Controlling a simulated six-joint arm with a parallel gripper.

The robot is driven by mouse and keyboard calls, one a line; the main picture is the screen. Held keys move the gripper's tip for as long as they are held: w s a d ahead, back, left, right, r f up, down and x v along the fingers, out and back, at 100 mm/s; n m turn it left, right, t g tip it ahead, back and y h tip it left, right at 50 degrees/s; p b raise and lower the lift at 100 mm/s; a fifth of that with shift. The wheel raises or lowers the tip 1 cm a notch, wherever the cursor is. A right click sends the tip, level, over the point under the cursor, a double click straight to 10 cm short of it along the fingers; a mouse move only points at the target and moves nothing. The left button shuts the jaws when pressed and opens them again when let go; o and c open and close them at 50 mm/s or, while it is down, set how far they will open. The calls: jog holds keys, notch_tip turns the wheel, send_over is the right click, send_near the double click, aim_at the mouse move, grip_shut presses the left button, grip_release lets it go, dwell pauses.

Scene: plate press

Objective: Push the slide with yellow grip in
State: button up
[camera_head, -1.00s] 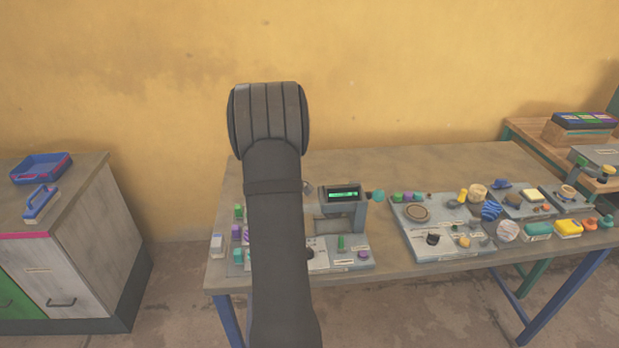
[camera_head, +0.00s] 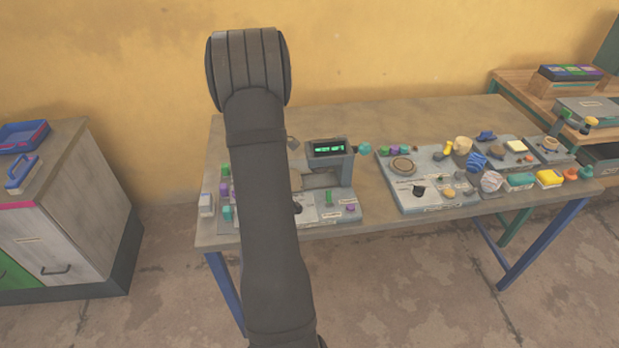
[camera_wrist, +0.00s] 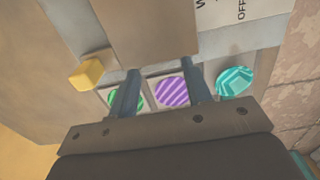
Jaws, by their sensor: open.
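A yellow block-shaped grip (camera_wrist: 87,73) shows at the left of the wrist view, beside a pale grey strip. The rest of its slide cannot be made out. My gripper (camera_wrist: 160,68) is open and empty, its two dark fingers apart and pointing up the picture. The yellow grip lies to the left of the left finger, with a gap between them. A brown flat-faced part (camera_wrist: 150,28) lies just beyond the fingertips. In the head view my own arm hides the gripper and the yellow grip, with part of the grey press device (camera_head: 340,206) behind it.
Green (camera_wrist: 112,98), purple (camera_wrist: 172,91) and teal (camera_wrist: 234,82) buttons sit in a row under or beside the fingers. A white label (camera_wrist: 240,8) lies upper right.

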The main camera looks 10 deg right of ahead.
jog(key=shift+c, duration=0.4)
jog(key=shift+w+r+m, duration=0.1)
jog(key=shift+r+m, duration=0.2)
jog(key=shift+r, duration=0.05)
notch_tip(320, 180, up, 14)
jog(key=w+d+m+t, duration=0.2)
jog(key=m+t, duration=0.2)
jog(key=m, duration=1.3)
jog(key=shift+t, duration=0.3)
jog(key=x, duration=1.6)
jog(key=shift+a+f, duration=0.1)
jog(key=shift+f, duration=0.35)
grip_shut()
